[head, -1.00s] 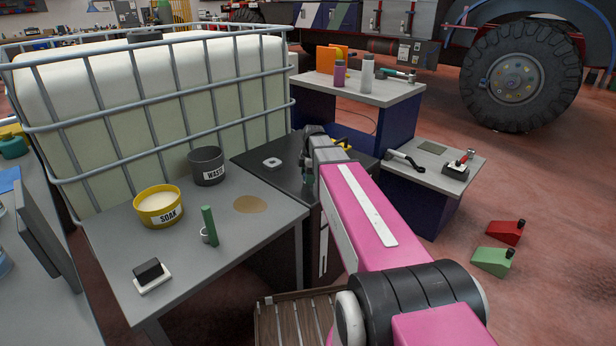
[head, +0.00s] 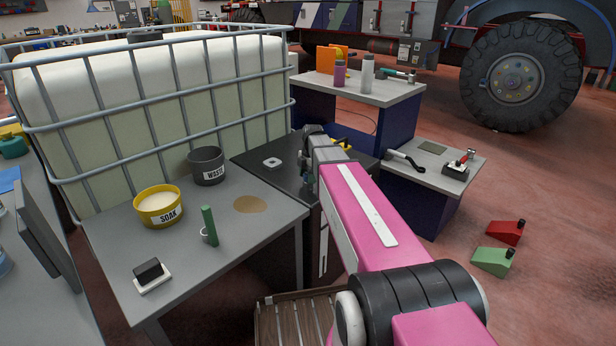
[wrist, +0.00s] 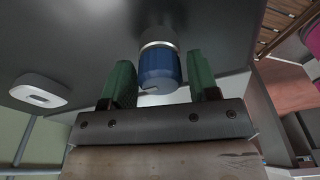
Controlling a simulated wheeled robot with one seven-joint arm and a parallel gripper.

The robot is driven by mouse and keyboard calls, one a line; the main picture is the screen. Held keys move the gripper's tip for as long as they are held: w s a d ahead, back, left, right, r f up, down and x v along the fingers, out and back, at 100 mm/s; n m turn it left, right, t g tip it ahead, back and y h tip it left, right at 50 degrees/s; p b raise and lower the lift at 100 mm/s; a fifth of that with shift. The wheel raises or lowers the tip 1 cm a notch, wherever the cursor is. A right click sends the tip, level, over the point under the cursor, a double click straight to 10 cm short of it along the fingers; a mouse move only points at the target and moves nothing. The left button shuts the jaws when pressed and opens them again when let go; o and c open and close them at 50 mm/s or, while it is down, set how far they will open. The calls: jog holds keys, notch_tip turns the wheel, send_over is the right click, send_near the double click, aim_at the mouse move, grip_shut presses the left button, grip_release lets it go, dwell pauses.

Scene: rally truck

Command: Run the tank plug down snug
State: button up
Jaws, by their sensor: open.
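A blue capped cylinder (wrist: 159,66) with a silver collar stands against the dark surface in the wrist view; it appears to be the tank plug. My gripper (wrist: 161,72) has its two green fingers on either side of it, apart, with a gap visible at the right finger. The left finger is very close to the blue side; contact cannot be told. In the head view my gripper (head: 308,180) is small and mostly hidden by my pink arm, over the dark tabletop (head: 250,160). The plug's seat and threads are hidden.
A white square piece (head: 272,163) lies on the dark top. A caged white tank (head: 150,90) stands behind. The grey table (head: 120,235) holds a yellow SOAK tub (head: 159,208), a WASTE pot (head: 207,167) and a green cylinder (head: 210,226). A bench (head: 385,95) stands beyond my arm.

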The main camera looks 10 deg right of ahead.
jog(key=c, duration=0.5)
jog(key=shift+m, duration=0.7)
jog(key=shift+m, duration=0.8)
jog(key=shift+m+t, duration=0.3)
jog(key=shift+m, duration=0.6)
